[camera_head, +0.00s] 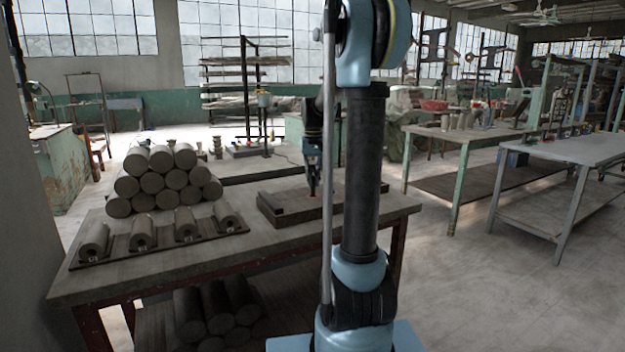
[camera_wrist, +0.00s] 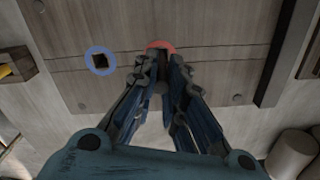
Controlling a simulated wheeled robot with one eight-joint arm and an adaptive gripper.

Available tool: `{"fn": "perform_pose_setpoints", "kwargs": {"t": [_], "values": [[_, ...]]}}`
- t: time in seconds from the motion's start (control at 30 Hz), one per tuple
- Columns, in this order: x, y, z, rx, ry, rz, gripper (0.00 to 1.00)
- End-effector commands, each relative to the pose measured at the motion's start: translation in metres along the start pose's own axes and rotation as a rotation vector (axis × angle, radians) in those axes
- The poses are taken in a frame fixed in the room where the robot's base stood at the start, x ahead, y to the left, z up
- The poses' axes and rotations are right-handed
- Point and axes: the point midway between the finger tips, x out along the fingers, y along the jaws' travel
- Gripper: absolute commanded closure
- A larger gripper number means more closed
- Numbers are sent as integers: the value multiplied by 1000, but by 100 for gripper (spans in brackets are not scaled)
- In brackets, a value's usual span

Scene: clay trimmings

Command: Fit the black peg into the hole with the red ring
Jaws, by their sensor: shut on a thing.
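My gripper (camera_head: 313,178) points down over a wooden board (camera_head: 275,212) on the table. In the wrist view my gripper (camera_wrist: 160,72) is shut, with its fingertips right by the red ring (camera_wrist: 160,45). The fingers cover the lower part of the ring and its hole. The black peg is mostly hidden between the fingers, so I cannot tell how deep it sits or whether it is in the hole. In the head view a bit of red shows just under the fingertips. A blue ring (camera_wrist: 88,67) around a dark square hole lies left of the red ring.
A wooden block with a yellow piece (camera_wrist: 6,71) is at the left edge of the wrist view. A dark raised strip (camera_wrist: 285,55) runs along the board's right. Stacked clay cylinders (camera_head: 160,160) and a rack of rolls (camera_head: 140,232) stand on the table's left.

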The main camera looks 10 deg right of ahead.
Motion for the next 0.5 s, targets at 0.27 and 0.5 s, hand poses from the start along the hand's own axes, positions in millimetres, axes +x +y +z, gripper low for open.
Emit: {"fn": "perform_pose_setpoints", "kwargs": {"t": [0.27,0.5], "values": [[6,0,0,0,0,0,100],[10,0,0,0,0,0,100]]}}
